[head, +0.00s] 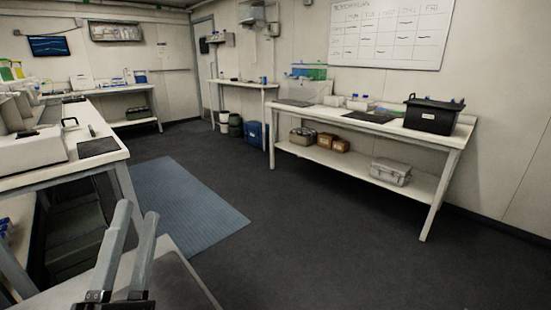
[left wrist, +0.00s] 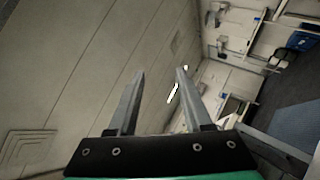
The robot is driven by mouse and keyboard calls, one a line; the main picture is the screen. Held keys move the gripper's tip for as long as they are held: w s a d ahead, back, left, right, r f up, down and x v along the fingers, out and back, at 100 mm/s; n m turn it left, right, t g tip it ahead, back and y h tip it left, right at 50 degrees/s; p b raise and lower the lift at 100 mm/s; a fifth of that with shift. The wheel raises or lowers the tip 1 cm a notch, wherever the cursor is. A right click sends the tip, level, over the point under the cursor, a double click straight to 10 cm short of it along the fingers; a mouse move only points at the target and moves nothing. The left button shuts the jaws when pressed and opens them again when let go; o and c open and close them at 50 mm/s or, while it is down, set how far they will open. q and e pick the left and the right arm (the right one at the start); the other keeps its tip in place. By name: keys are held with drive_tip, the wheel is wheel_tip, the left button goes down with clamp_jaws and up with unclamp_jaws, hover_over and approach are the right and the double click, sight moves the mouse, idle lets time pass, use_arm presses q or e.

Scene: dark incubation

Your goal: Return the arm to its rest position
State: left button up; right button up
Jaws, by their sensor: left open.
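My left gripper (head: 138,218) shows at the bottom left of the head view, its two grey fingers pointing up and apart. It is open with nothing between the fingers. In the left wrist view the gripper (left wrist: 160,72) is also open and empty, with the wall and ceiling panels behind it and the room tilted on its side. My right gripper is in neither view.
A white bench (head: 95,160) stands at the left with a dark mat (head: 98,147) on it. Another bench (head: 440,150) along the right wall carries a black box (head: 432,117). Dark floor with a blue mat (head: 185,205) lies open between them.

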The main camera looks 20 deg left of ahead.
use_arm(q)
drive_tip(key=s+d+r+m+t+h, duration=0.1)
drive_tip(key=d+r+m+t+h, duration=0.15)
drive_tip(key=r+m+h, duration=0.4)
drive_tip(key=d+r+m+t+h, duration=0.15)
drive_tip(key=d+r+m, duration=0.25)
drive_tip(key=m, duration=0.6)
drive_tip(key=s+d+r+m+t+h, duration=0.1)
drive_tip(key=d+r+m+h, duration=0.3)
drive_tip(key=m, duration=0.4)
wheel_tip(320, 180, up, 39)
drive_tip(key=a+m+p, duration=0.1)
drive_tip(key=p, duration=3.7)
drive_tip(key=shift+w+f, duration=0.15)
drive_tip(key=shift+w, duration=0.05)
drive_tip(key=shift+a+m, duration=0.15)
drive_tip(key=shift+m, duration=0.1)
